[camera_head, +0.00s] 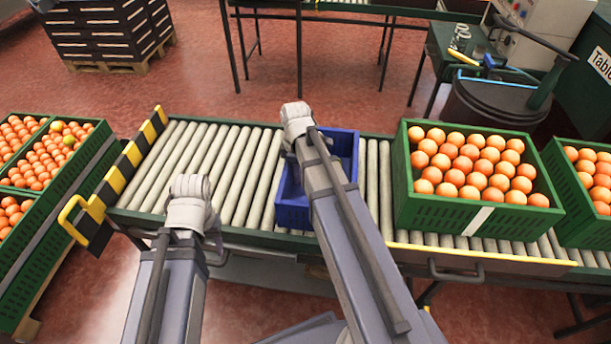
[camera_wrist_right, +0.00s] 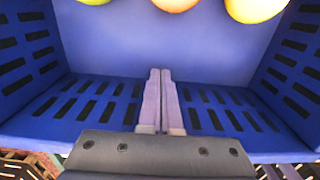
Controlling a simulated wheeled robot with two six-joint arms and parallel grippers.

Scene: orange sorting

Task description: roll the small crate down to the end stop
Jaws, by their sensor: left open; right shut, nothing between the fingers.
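The small blue crate (camera_head: 292,205) sits on the roller conveyor (camera_head: 232,165), left of a full green crate; my right arm hides much of it. The end stop (camera_head: 133,155), a yellow-and-black striped bar, crosses the conveyor's left end, with bare rollers between. My right gripper (camera_wrist_right: 161,76) is shut and empty inside the blue crate (camera_wrist_right: 165,45) in the right wrist view; I cannot tell whether it touches a wall. A few fruits show at that view's top edge. My left gripper (camera_head: 195,205) is open above the near-left rollers, its fingertips mostly hidden.
A green crate of oranges (camera_head: 484,216) stands on the conveyor right of the blue crate, with another (camera_head: 566,195) beyond it. Green crates of oranges (camera_head: 77,172) stand left of the end stop. A yellow handle (camera_head: 75,222) sticks out near the stop.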

